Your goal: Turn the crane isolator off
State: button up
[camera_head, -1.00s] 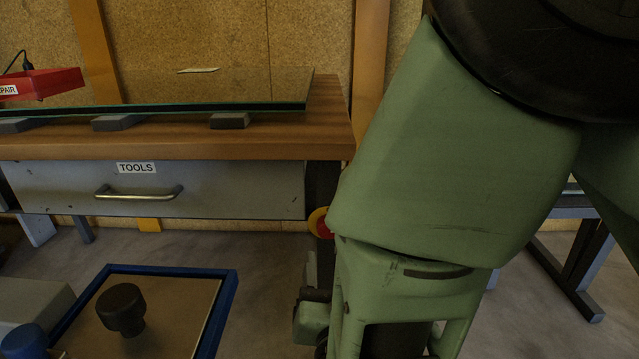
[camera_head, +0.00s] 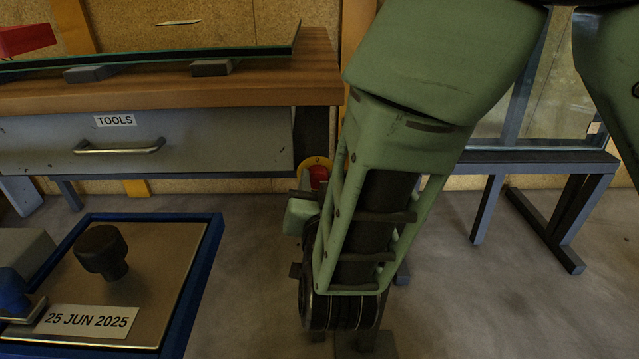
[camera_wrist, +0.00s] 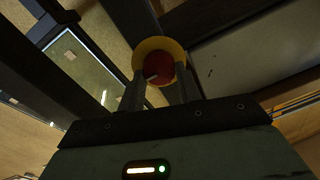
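The crane isolator is a red knob on a round yellow plate (camera_head: 318,172), at the bench's right end under the worktop. A small dark mark shows on the plate's upper part in the head view. In the wrist view the red knob (camera_wrist: 159,68) has a pale mark at its lower left. My gripper (camera_wrist: 160,82) has its two fingers apart, one on each side of the knob. I cannot tell whether they touch it. In the head view my arm and wrist hide most of the gripper, just below the knob.
The wooden bench (camera_head: 230,94) carries a glass sheet on grey blocks. A drawer labelled TOOLS (camera_head: 115,120) is below. A blue-edged box (camera_head: 205,255) with a black knob stands at the lower left. A dark stand (camera_head: 540,163) with a framed pane is at the right. Open floor lies between.

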jog(key=shift+c, duration=0.7)
jog(key=shift+r+n+p, duration=0.1)
jog(key=shift+n+p, duration=0.2)
jog(key=shift+p, duration=0.15)
jog(key=n+p, duration=0.1)
jog(key=p, duration=0.1)
jog(key=n+p, duration=0.1)
jog(key=shift+a+r+n+p, duration=0.1)
jog(key=shift+r+n+p, duration=0.1)
jog(key=shift+n+p, duration=0.15)
jog(key=n+p, duration=0.6)
jog(key=p, duration=0.2)
jog(key=shift+a+g, duration=0.1)
jog(key=shift+g, duration=0.2)
jog(key=n+h+p, duration=0.1)
jog(key=n+p, duration=0.3)
jog(key=p, duration=0.1)
jog(key=shift+a+f, duration=0.1)
jog(key=shift+f+n+p, duration=0.15)
jog(key=shift+n+p, duration=0.7)
jog(key=shift+n, duration=0.15)
jog(key=shift+f+n+p, duration=0.15)
jog(key=shift+n+p, duration=0.7)
jog(key=shift+n, duration=0.1)
jog(key=o, duration=1)
